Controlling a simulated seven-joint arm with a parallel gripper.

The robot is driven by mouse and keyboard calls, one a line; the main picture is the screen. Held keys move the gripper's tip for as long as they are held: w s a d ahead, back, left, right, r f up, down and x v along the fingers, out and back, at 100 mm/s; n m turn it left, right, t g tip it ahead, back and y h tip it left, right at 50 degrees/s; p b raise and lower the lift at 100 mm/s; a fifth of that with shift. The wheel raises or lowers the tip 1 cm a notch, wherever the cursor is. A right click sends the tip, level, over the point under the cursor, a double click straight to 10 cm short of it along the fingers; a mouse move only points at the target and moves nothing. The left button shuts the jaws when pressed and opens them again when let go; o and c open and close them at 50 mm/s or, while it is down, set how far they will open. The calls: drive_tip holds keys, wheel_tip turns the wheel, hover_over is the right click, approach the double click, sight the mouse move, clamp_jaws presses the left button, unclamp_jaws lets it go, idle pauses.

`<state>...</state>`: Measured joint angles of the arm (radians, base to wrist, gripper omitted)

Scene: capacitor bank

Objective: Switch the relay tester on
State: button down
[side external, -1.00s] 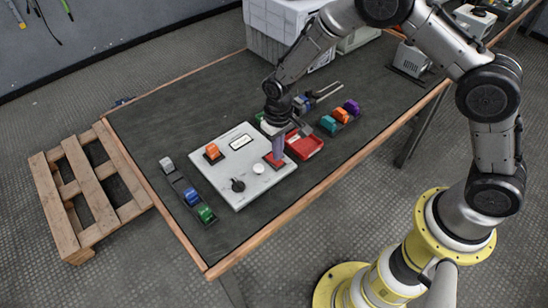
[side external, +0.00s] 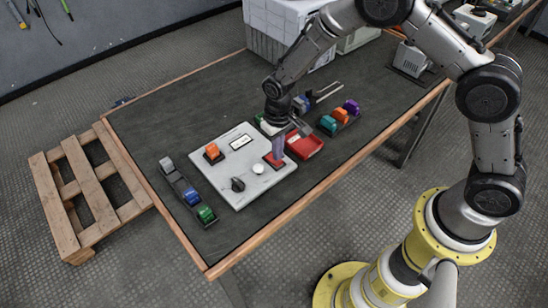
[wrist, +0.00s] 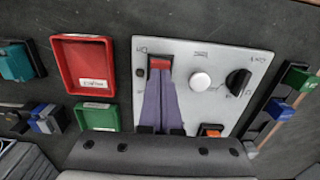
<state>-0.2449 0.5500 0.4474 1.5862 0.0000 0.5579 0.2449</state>
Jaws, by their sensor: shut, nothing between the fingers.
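The light grey control panel (side external: 236,182) lies on the dark bench top; I take it to be the relay tester. It carries a red switch (wrist: 160,63), a white round button (wrist: 200,81), a black knob (wrist: 238,82) and an orange switch (wrist: 211,130). The orange switch also shows in the side view (side external: 213,152). Its small printed labels are too blurred to read. My gripper (wrist: 159,74) is shut and empty, with its fingertips at the red switch, seemingly touching it. The fingers hide part of that switch, and its on or off position cannot be told.
A red tray (side external: 305,146) sits close beside the panel, and a green tray (wrist: 98,117) lies near it. Coloured parts stand in a rack (side external: 187,192) left of the panel and another (side external: 340,118) to the right. Grey crates (side external: 280,20) stand at the back.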

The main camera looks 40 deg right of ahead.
sight(278, 162)
drive_tip(key=shift+f, duration=1.1)
idle(0.5)
drive_tip(key=shift+r, duration=3.55)
